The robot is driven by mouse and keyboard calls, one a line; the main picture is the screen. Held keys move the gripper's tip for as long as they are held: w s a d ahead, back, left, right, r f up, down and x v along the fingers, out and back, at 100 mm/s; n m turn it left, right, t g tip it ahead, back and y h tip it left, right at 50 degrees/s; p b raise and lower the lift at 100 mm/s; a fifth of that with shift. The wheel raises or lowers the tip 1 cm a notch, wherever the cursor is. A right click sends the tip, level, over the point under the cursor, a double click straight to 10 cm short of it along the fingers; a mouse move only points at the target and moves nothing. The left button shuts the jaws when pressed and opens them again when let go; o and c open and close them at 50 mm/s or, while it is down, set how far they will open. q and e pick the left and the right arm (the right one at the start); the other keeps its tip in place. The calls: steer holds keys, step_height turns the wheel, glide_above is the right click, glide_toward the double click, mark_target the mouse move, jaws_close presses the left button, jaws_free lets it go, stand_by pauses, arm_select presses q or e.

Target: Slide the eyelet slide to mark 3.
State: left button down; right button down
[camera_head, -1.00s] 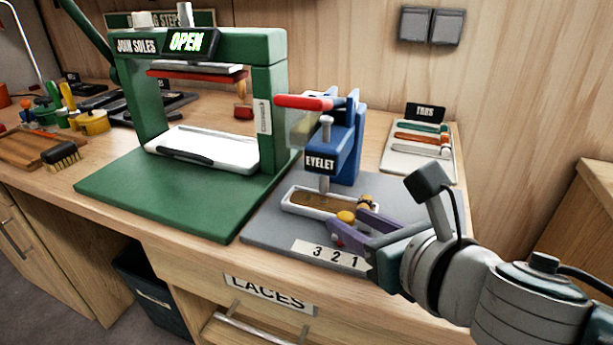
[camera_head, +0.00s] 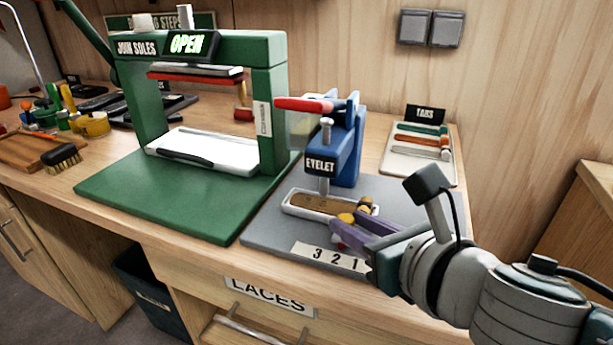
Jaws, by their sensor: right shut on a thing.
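The blue eyelet press (camera_head: 344,150) with a red handle (camera_head: 304,104) stands on a grey base plate (camera_head: 262,222). Its slide, a white-rimmed tray (camera_head: 290,207) with a brown inlay (camera_head: 318,203), lies under the punch. A yellow knob (camera_head: 347,218) is at the tray's front right. My right gripper (camera_head: 347,222) has its purple fingers shut on this knob. The white strip (camera_head: 326,257) in front reads 3, 2, 1 from left to right; my gripper partly covers its right end near 1. Which mark the slide stands at cannot be told. My left gripper is not in view.
A green sole press (camera_head: 150,205) marked OPEN stands to the left. A tray of coloured tabs (camera_head: 420,153) lies behind my right arm. A brush (camera_head: 62,157) lies at far left. A LACES drawer (camera_head: 268,297) is below the bench edge.

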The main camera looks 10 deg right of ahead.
stand_by(0.9)
steer(key=shift+w+a, duration=0.8)
steer(key=shift+a, duration=0.35)
steer(key=c, duration=1)
jaws_free()
steer(key=shift+o, duration=0.4)
steer(key=shift+a, duration=0.15)
